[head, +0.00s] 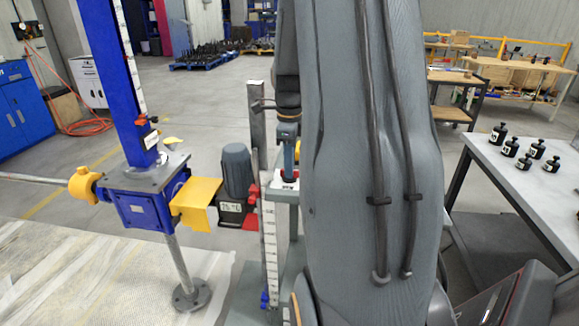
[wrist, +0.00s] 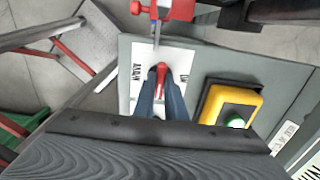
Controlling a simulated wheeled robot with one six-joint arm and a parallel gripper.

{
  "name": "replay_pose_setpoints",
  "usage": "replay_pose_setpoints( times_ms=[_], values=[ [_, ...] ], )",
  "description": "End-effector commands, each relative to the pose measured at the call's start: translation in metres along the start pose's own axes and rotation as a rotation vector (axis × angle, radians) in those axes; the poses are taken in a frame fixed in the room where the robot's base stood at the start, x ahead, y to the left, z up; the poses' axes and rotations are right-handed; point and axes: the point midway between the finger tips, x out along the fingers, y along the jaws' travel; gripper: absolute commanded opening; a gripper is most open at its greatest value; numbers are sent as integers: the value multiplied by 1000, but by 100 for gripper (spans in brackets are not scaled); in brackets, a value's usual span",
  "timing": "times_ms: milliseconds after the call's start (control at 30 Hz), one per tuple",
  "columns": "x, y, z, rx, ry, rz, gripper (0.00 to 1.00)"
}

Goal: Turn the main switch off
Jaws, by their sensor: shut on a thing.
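The main switch (wrist: 161,70) is a small red handle on a white plate (wrist: 127,72) with black lettering, seen upside down in the wrist view. My gripper (wrist: 161,88) has its two blue-grey fingers on either side of the red handle and is shut on it. In the head view my gripper (head: 287,160) points down at a grey-green post top behind my arm. The handle is mostly hidden there by the fingers, and I cannot tell its exact setting.
A yellow box with a green button (wrist: 235,121) sits right of the switch plate. A red clamp (wrist: 172,9) is just above the plate. In the head view a blue screw jack (head: 148,207) and grey motor (head: 236,170) stand left; a table with weights (head: 535,175) is right.

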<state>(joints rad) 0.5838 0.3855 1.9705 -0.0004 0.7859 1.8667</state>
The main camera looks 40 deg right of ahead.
Motion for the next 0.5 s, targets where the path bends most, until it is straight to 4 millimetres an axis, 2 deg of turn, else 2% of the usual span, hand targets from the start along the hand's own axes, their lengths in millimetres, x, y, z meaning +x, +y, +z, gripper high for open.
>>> replay_pose_setpoints(
  times_ms=[233, 267, 333, 500],
  values=[
    [-2, -2, 0, 2, -1, -4, 0],
    [-2, -2, 0, 2, -1, -4, 16],
    [-2, -1, 0, 1, -1, -4, 28],
    [-1, -1, 0, -1, -1, -2, 30]
  ],
)
